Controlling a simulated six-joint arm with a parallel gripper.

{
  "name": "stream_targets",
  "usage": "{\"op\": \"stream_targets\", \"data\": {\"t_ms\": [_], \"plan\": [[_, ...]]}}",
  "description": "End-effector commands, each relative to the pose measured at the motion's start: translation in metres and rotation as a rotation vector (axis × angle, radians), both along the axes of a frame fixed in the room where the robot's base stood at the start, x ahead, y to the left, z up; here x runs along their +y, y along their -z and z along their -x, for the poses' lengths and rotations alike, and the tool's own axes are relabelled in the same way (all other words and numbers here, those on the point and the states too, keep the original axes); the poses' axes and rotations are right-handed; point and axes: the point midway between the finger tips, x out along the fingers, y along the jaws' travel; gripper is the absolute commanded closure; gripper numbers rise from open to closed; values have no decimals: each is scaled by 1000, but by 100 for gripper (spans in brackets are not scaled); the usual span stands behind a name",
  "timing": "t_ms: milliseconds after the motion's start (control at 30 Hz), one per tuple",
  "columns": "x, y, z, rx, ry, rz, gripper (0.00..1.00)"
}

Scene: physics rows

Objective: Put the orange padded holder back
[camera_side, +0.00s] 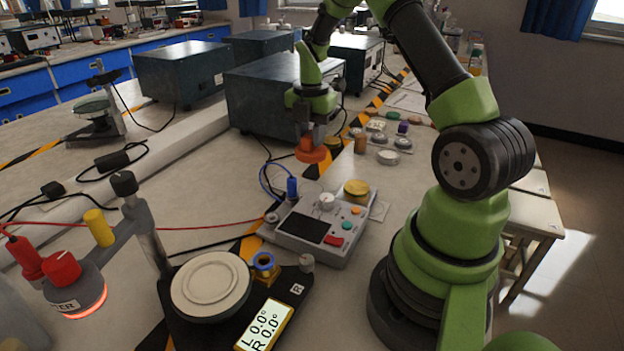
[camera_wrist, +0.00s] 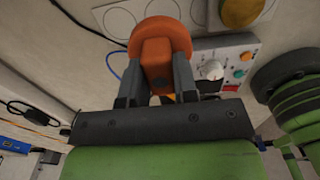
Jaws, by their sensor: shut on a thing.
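The orange padded holder (camera_side: 311,151) has a round pad and a block-shaped grip. My gripper (camera_side: 312,136) is shut on the block, with the pad facing down, above the bench in the side view. In the wrist view, the holder (camera_wrist: 160,48) sits between both fingers of my gripper (camera_wrist: 155,75). Beyond it lies a pale sheet (camera_wrist: 96,12) with several round outlines. The holder hides part of that sheet.
A grey control box (camera_side: 322,229) with knobs and buttons stands in front of the holder, a yellow disc (camera_side: 356,188) beside it. Small jars and a white dish (camera_side: 388,157) are to the right. A dark case (camera_side: 262,100) stands behind. A scale with a white plate (camera_side: 210,284) is in front.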

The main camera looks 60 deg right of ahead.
Motion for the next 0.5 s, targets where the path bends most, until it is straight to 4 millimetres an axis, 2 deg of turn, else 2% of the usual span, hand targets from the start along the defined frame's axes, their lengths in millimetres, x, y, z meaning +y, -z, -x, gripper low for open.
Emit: {"op": "stream_targets", "data": {"t_ms": [100,333,500], "plan": [[1,25,1,6,-4,-3,96],[0,51,1,3,-1,0,96],[1,77,1,4,1,-1,96]]}}
